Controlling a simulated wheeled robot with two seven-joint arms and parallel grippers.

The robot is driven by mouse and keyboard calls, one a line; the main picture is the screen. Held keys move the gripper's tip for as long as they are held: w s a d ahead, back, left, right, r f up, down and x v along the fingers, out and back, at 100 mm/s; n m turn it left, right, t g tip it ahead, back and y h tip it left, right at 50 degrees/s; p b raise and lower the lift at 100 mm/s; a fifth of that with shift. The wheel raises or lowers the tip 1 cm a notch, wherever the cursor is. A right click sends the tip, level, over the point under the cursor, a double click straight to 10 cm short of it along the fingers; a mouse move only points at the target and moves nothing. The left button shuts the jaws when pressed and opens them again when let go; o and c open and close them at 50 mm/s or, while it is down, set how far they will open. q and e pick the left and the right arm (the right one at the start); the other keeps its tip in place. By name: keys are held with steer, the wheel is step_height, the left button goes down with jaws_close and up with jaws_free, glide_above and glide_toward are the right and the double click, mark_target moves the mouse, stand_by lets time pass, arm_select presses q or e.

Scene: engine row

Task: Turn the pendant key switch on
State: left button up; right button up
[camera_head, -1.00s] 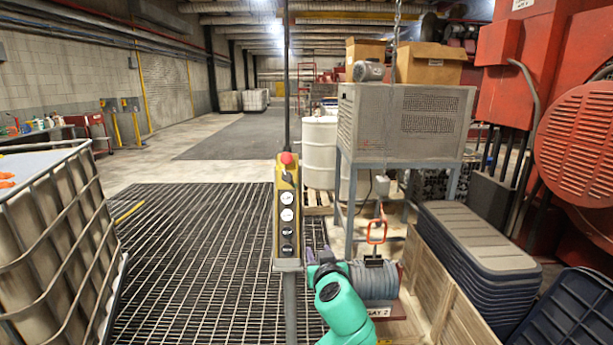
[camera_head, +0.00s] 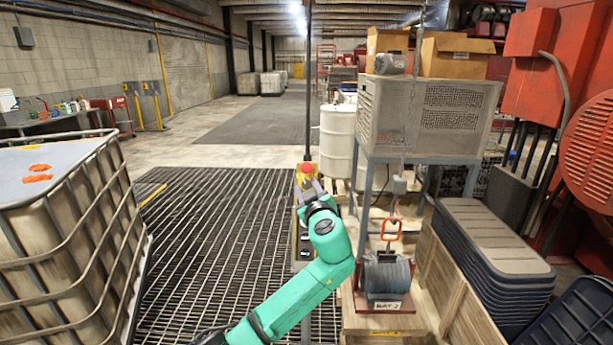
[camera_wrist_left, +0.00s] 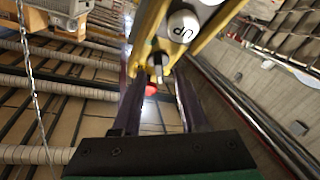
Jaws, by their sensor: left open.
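The yellow pendant (camera_head: 304,240) hangs upright at the middle of the head view, its red button (camera_head: 307,168) on top. My left arm covers most of its face there. My left gripper (camera_head: 308,186) is at the pendant's upper part, just below the red button. In the left wrist view the open fingers (camera_wrist_left: 160,105) stand on either side of the dark key switch (camera_wrist_left: 158,64), with its small key pointing towards the red button (camera_wrist_left: 150,90). A white UP button (camera_wrist_left: 183,26) is beside it. I cannot tell whether the fingers touch the key. My right gripper is not in view.
A caged tank (camera_head: 75,230) stands at the left. A grey vented unit (camera_head: 425,115) on a stand, a winch-like drum (camera_head: 388,275) and stacked dark lids (camera_head: 490,250) are at the right. The grated floor (camera_head: 210,240) left of the pendant is clear.

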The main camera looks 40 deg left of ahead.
arm_select(q)
steer(key=shift+w+a, duration=0.5)
steer(key=shift+a, duration=0.05)
jaws_close()
steer(key=shift+f, duration=0.1)
